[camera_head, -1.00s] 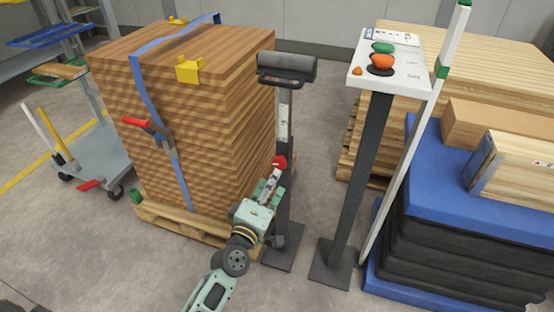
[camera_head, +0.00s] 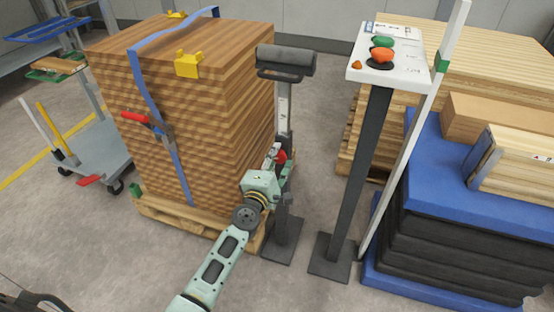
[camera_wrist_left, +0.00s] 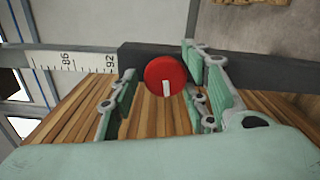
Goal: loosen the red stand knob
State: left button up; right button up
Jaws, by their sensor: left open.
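The red stand knob (camera_head: 281,157) sits on the side of the dark upright post of the roller stand (camera_head: 284,200). In the left wrist view the round red knob (camera_wrist_left: 166,75) has a white mark on its face and lies between my fingers, nearer the far ends. My left gripper (camera_head: 274,158) is at the knob; it also shows in the left wrist view (camera_wrist_left: 160,90). Its fingers are open on both sides of the knob, with gaps visible. The fingers partly hide the knob in the head view.
A tall strapped stack of wooden boards (camera_head: 210,130) on a pallet stands close left of the post. A control pedestal (camera_head: 362,190) stands to the right, near blue-topped stacked pads (camera_head: 440,170). The floor in front is clear.

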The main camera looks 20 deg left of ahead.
pick_arm(q)
jog(key=shift+c, duration=0.4)
jog(key=c, duration=0.9)
jog(key=shift+w+r+m, duration=0.1)
jog(key=shift+r+m, duration=0.1)
jog(key=shift+m, duration=0.6)
jog(key=o, duration=0.9)
jog(key=shift+o, duration=0.4)
jog(key=shift+f, duration=0.1)
